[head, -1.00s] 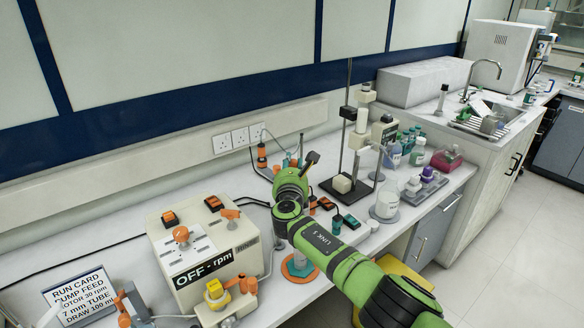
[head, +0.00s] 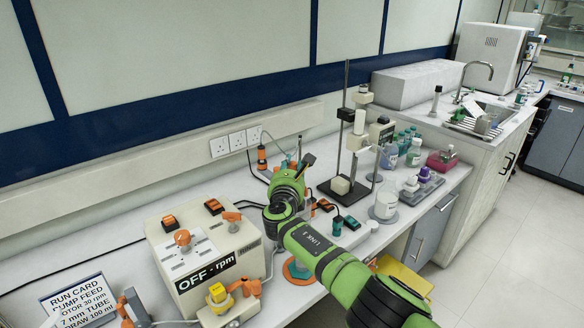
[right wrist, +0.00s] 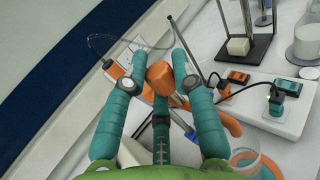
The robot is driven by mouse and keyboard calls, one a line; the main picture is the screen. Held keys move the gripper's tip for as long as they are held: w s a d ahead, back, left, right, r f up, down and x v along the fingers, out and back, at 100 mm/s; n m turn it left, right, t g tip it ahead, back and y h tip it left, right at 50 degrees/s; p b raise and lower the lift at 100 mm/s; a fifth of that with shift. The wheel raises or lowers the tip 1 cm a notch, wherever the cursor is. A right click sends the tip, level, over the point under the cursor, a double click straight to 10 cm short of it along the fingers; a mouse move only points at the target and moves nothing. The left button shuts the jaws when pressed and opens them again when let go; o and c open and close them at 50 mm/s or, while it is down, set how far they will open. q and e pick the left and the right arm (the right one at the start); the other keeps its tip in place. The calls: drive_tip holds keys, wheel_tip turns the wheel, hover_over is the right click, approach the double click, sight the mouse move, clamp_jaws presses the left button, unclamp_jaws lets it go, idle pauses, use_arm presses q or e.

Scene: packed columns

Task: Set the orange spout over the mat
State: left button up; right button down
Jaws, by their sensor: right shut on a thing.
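The orange mat (head: 290,273) lies near the bench's front edge, partly hidden by my right arm. In the right wrist view the mat (right wrist: 268,173) shows at the lower right, with a clear round vessel (right wrist: 243,158) on or above it. The spout is apart from the mat. My left gripper is not seen.
The pump box marked OFF rpm (head: 207,255) stands left of the mat. A retort stand (head: 345,188), a beaker (head: 386,203) and several bottles stand to the right. Black cables run along the bench near a power strip (right wrist: 262,97). A run card (head: 80,303) stands at front left.

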drive_tip(key=shift+a+r, duration=0.2)
drive_tip(key=shift+r, duration=0.2)
drive_tip(key=c, duration=1.1)
unclamp_jaws()
drive_tip(key=shift+s, duration=0.1)
drive_tip(key=shift+f, duration=0.1)
drive_tip(key=shift+f, duration=0.15)
drive_tip(key=s+a, duration=0.2)
drive_tip(key=s, duration=1)
